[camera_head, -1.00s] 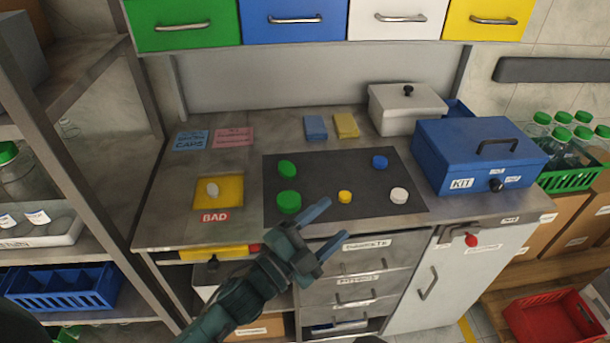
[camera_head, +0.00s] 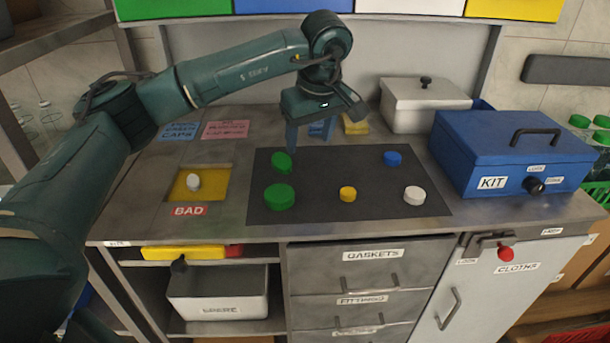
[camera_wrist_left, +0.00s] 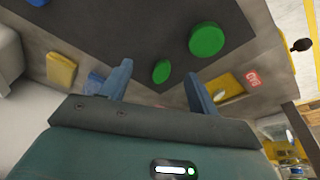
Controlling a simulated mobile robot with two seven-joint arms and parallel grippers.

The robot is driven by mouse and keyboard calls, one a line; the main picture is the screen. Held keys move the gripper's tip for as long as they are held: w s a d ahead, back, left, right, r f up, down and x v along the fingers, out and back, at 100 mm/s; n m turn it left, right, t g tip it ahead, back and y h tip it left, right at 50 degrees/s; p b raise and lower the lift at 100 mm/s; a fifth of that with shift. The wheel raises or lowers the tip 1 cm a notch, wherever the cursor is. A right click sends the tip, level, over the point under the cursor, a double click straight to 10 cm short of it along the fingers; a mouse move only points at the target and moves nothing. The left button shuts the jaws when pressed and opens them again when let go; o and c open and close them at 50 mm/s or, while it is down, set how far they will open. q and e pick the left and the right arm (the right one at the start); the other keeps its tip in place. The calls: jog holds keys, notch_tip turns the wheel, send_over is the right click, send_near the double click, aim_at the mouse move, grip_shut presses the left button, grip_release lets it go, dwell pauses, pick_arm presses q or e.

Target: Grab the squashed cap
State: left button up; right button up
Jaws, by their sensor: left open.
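Several caps lie on the dark mat (camera_head: 315,205). One green cap (camera_head: 281,163) at the back left of the mat looks narrower and more oval than the round green cap (camera_head: 280,197) in front of it, so it looks like the squashed one. My left gripper (camera_head: 293,142) is open and empty just above and behind the oval cap. In the left wrist view, the oval green cap (camera_wrist_left: 161,71) shows between the tips of my spread fingers (camera_wrist_left: 158,76), apart from both. The round green cap (camera_wrist_left: 206,40) lies beyond. My right gripper is out of view.
A yellow recess (camera_head: 214,190) marked BAD, holding a white cap (camera_head: 193,182), is left of the mat. Blue (camera_head: 392,158), yellow (camera_head: 348,194) and white (camera_head: 414,195) caps lie to the right. The blue kit box (camera_head: 510,155) stands right, a white lidded box (camera_head: 425,104) behind.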

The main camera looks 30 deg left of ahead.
pick_arm(q)
jog(key=a+r+y, duration=0.1)
jog(key=a, duration=0.1)
send_near(284, 163)
notch_tip(284, 163, down, 3)
jog(key=shift+d+y+b, duration=0.1)
jog(key=shift+y+b, duration=0.2)
jog(key=x, duration=0.5)
jog(key=shift+w+a+r, duration=0.15)
jog(key=shift+a, duration=0.25)
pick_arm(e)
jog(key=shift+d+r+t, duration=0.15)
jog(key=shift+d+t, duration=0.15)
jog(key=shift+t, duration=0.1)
pick_arm(q)
jog(key=shift+c, duration=0.2)
